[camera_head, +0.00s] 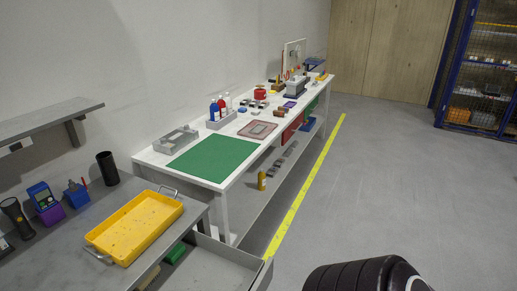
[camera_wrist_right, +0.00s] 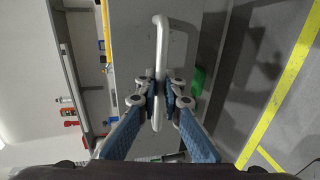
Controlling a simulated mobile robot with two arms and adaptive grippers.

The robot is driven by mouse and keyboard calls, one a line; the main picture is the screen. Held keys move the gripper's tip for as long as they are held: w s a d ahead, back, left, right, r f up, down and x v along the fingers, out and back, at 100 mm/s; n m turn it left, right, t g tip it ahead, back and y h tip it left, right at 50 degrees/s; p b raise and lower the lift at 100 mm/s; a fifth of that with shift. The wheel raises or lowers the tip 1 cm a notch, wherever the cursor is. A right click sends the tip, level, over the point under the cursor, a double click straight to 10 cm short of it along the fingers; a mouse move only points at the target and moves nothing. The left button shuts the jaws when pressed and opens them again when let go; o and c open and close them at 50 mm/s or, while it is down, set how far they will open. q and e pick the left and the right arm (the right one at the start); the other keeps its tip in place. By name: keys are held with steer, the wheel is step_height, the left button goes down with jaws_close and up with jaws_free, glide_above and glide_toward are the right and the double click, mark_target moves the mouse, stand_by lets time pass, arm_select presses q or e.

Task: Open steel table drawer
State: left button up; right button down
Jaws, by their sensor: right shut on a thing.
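The grey steel table (camera_head: 85,237) stands at the lower left of the head view. Its drawer (camera_head: 222,263) sticks out from under the top, and part of its inside shows with a green object (camera_head: 176,253) in it. The drawer's end is cut off by the frame's bottom edge. In the right wrist view a pale bar handle (camera_wrist_right: 161,35) stands out from a grey panel (camera_wrist_right: 130,45). My right gripper (camera_wrist_right: 159,100) is shut around the bar's lower part. My left gripper is not in view.
A yellow tray (camera_head: 135,226) lies on the steel table beside small tools and a black cup (camera_head: 107,168). A white workbench (camera_head: 215,183) with a green mat stands behind.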

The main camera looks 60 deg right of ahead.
steer(key=c, duration=2.3)
jaws_free()
steer(key=shift+c, duration=0.2)
steer(key=v, duration=1.2)
steer(key=shift+f, duration=0.1)
